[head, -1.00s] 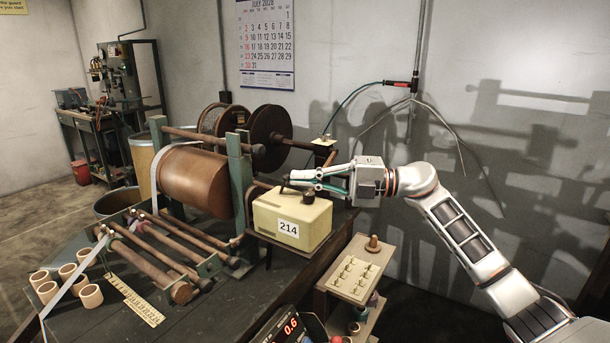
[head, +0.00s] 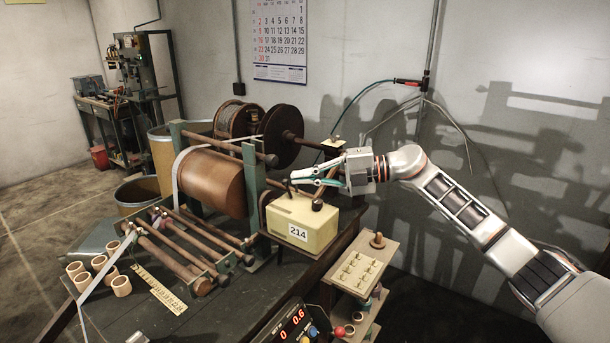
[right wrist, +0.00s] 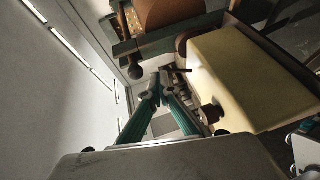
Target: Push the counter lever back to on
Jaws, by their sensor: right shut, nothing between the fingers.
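The counter is a cream box (head: 322,226) with a "214" label, on the bench beside the winding machine. Its small dark lever (head: 288,187) stands at the left end of its top. In the right wrist view, the shut tips (right wrist: 157,88) lie left of the box (right wrist: 245,75), close to a thin dark rod (right wrist: 180,70). I cannot tell whether they touch. My left gripper is out of view.
The winder's brown drum (head: 212,182) and green upright (head: 250,185) stand left of the counter. A pegged wooden board (head: 358,268) is at the right front. A digital display (head: 290,325) is at the front edge. Cardboard rings (head: 121,286) lie on the bench at left.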

